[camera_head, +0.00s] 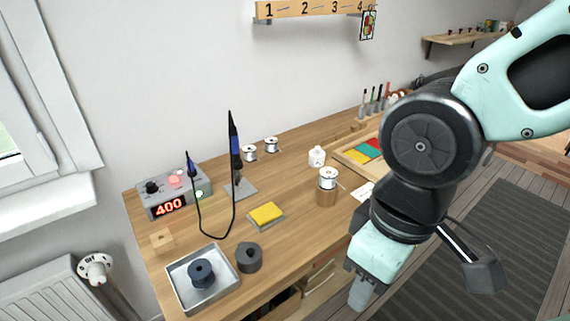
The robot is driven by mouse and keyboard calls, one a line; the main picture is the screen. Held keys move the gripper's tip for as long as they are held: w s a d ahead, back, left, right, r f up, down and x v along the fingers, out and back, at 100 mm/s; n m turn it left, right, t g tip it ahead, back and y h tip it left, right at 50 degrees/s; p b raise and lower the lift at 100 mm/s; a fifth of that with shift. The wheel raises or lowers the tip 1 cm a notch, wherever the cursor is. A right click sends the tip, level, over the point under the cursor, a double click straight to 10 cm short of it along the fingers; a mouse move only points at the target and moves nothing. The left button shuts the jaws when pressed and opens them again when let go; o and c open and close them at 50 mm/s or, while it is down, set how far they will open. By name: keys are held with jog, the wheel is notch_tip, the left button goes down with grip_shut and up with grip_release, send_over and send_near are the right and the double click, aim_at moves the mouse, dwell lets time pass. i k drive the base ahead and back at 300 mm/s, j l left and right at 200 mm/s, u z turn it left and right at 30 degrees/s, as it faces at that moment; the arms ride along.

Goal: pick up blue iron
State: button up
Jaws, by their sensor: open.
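The blue iron (234,145) is a slim soldering iron with a dark blue handle and a black tip end. It stands upright over a small grey metal base (240,188) near the back of the wooden bench. A black cord hangs in a loop between it and the grey soldering station (172,193), whose red display reads 400. My gripper (358,298) points down at the bench's front edge, well to the right of and nearer than the iron. It is open, with nothing seen in it; the gap between its fingers is hard to see.
A yellow sponge (266,215), a dark grey ring-shaped block (249,258) and a metal tray (172,276) holding a dark spool (202,274) lie in front of the iron.

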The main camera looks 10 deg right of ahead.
aim_at(236, 159)
jog(key=u, duration=0.35)
jog(key=i+l+u, duration=0.15)
jog(key=u, duration=0.25)
jog(key=i+l+u, duration=0.25)
jog(key=u, duration=0.15)
jog(key=i+l+u, duration=0.15)
jog(key=l+u, duration=0.25)
jog(key=i+l, duration=0.2)
jog(key=l, duration=0.1)
